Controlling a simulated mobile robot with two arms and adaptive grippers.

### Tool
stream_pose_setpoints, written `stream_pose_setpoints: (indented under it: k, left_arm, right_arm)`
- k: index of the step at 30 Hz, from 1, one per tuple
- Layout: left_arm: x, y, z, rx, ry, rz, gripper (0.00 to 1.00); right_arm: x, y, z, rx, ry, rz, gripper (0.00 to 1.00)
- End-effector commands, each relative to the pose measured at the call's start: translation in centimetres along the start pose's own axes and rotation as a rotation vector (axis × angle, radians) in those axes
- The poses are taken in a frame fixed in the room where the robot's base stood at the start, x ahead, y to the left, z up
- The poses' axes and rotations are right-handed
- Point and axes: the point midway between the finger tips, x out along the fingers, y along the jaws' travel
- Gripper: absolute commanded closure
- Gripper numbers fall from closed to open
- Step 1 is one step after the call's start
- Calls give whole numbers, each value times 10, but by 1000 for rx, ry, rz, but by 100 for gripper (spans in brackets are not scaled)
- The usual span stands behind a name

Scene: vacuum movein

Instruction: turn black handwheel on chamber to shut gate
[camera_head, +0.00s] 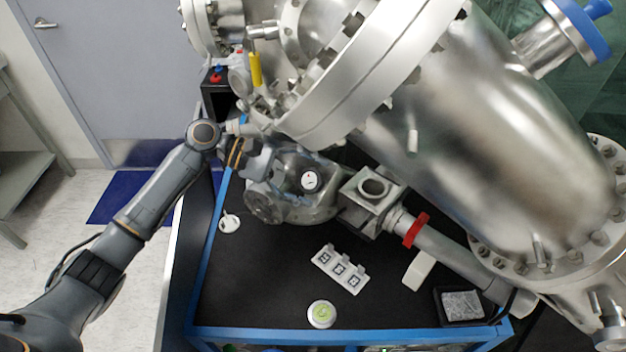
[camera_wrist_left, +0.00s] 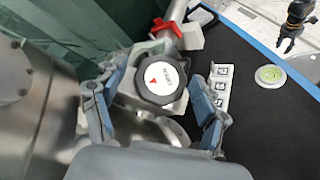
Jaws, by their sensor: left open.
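The black handwheel (camera_wrist_left: 157,76) shows in the left wrist view. Its rim is scalloped, and its white face bears a red arrow. My left gripper (camera_wrist_left: 153,92) is open, with one blue-padded finger on each side of the wheel. The fingers look apart from the rim; I cannot tell whether either touches it. In the head view my left gripper (camera_head: 258,160) reaches in from the left beside the metal fittings under the chamber (camera_head: 490,120). I cannot make out the wheel clearly there. A dark claw-like shape (camera_wrist_left: 292,24) at the wrist view's upper right may be my right gripper.
A metal block (camera_head: 372,189) and a tube with a red clamp (camera_head: 415,230) lie close to the left gripper. A white marker plate (camera_head: 340,270) and a green-topped disc (camera_head: 321,314) are on the black, blue-edged table (camera_head: 260,285). The table front has clear room.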

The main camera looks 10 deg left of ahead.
Motion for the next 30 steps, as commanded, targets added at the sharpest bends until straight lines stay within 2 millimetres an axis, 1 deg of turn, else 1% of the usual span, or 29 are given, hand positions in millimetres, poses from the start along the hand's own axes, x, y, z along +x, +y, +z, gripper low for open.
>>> stream_pose_setpoints:
  k: [6, 9, 13, 17, 25, 28, 30]
  left_arm:
    - [-38, 0, -1, -1, 5, 0, 27]
    - [-52, 0, -1, -1, 3, 0, 27]
    - [-63, -1, 0, 0, 2, -1, 27]
    - [-66, 0, 0, 1, 1, -1, 27]
    - [-64, -3, -2, 3, 10, -4, 27]
    - [-56, -15, -12, 16, 59, -19, 27]
    - [-48, -30, -24, 35, 123, -39, 27]
  right_arm:
    - [0, -2, 0, 1, 0, -2, 60]
    - [0, -2, 0, 1, 0, -3, 60]
    - [0, -3, 0, 1, 0, -3, 60]
    - [0, -3, 0, 1, 0, -3, 60]
    - [0, -3, 0, 2, 0, -3, 60]
    - [0, -3, 0, 2, 0, -4, 60]
    - [0, -4, -1, 2, 1, -4, 60]
